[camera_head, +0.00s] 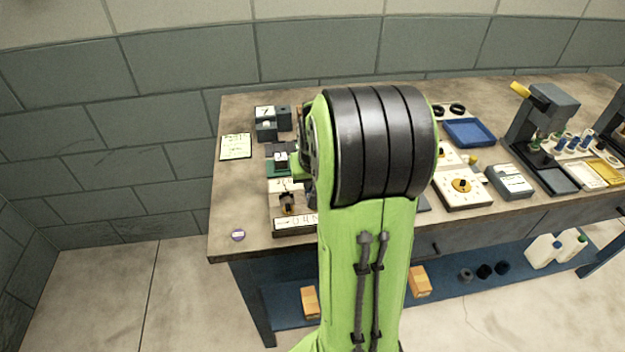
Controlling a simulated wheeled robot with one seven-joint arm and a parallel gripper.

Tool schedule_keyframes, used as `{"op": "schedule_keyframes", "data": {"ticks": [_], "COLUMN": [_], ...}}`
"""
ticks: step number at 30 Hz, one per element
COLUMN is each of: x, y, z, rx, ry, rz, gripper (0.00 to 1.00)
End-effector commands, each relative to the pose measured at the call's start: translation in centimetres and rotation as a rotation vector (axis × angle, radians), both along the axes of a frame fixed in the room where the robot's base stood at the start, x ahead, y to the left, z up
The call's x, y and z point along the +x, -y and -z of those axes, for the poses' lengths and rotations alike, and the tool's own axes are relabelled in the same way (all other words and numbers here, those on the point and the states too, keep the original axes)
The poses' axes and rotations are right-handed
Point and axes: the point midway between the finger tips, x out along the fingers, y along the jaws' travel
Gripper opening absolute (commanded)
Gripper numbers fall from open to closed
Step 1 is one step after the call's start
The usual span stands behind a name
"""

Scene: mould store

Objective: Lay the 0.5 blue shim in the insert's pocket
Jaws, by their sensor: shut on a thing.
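My green arm with its black ribbed joint rises through the middle of the view and covers the centre of the bench. My gripper is hidden behind it, so its fingers and anything between them cannot be seen. No blue shim can be made out. A small dark block with a pale top (281,158) sits on a green base at the left of the bench, close beside my arm. I cannot tell whether it is the insert, and no pocket shows clearly.
A readout device (294,224) showing what looks like 0.40 stands at the bench's front left. Grey blocks (266,131) and a note (235,147) lie behind.

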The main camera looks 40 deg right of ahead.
Motion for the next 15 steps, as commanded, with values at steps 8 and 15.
{"op": "schedule_keyframes", "data": {"ticks": [8, 15], "x": [-0.01, -0.01], "y": [0.02, 0.03], "z": [-0.04, 0.35], "rx": [0.0, 0.0], "ry": [0.001, 0.0], "rz": [0.001, 0.001], "gripper": [0.0, 0.0]}}
